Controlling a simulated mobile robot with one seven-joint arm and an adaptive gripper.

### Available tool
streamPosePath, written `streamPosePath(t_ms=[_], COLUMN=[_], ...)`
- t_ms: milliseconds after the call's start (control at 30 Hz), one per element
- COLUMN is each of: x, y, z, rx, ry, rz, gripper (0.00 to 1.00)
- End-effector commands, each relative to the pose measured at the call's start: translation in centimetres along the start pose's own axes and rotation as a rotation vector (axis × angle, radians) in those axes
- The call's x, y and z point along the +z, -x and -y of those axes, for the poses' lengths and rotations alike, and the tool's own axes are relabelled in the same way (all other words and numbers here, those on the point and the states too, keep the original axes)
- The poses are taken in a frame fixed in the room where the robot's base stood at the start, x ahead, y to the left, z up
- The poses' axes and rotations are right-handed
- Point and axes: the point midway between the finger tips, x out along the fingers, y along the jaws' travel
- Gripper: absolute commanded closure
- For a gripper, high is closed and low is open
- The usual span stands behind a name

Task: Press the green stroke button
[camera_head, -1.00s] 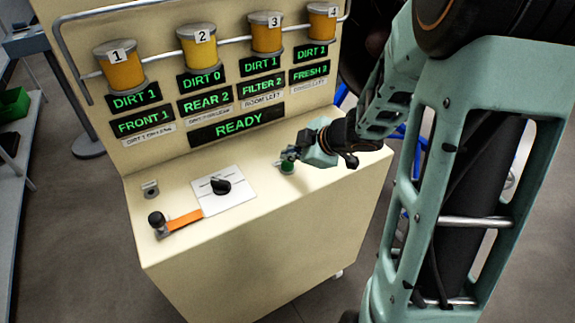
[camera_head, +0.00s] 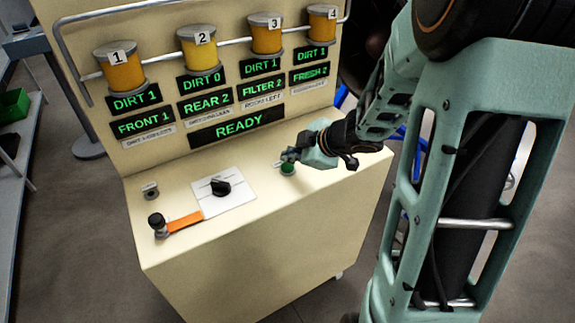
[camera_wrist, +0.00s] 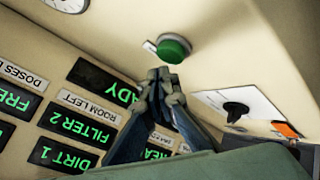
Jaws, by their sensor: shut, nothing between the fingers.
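The green stroke button (camera_head: 288,169) is on the right part of the cream console's sloped top. It also shows in the wrist view as a round green cap (camera_wrist: 173,48) with a small label beside it. My gripper (camera_head: 290,156) is shut and empty, just behind the button from the head camera. In the wrist view its fingertips (camera_wrist: 163,74) are together just below the green cap. The fingertips look close to the button, but I cannot tell whether they touch it.
The console (camera_head: 270,235) also carries a black rotary knob (camera_head: 220,187) on a white plate, an orange-armed lever (camera_head: 182,221) and a small key switch (camera_head: 150,190). Displays above include READY (camera_head: 238,122). Several numbered yellow canisters (camera_head: 197,47) sit along a rail (camera_head: 165,65).

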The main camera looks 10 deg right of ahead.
Motion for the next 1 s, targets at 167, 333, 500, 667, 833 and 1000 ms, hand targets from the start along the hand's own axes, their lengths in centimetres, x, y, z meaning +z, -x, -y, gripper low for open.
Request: streamPosePath(t_ms=[167, 333, 500, 667, 833, 1000], x=[0.15, 0.45, 0.44, 0.44, 0.51, 0.62], y=[-0.21, -0.62, -0.6, -0.61, -0.7, -0.85], z=[0.17, 0.48, 0.44, 0.44, 0.51, 0.63], rx=[-0.001, -0.001, 0.0, 0.0, 0.0, 0.0], ry=[-0.001, -0.001, 0.0, 0.0, 0.0, 0.0], rz=[0.0, 0.0, 0.0, 0.0, 0.0, 0.0], gripper=[1.0, 1.0, 1.0, 1.0, 1.0, 1.0])
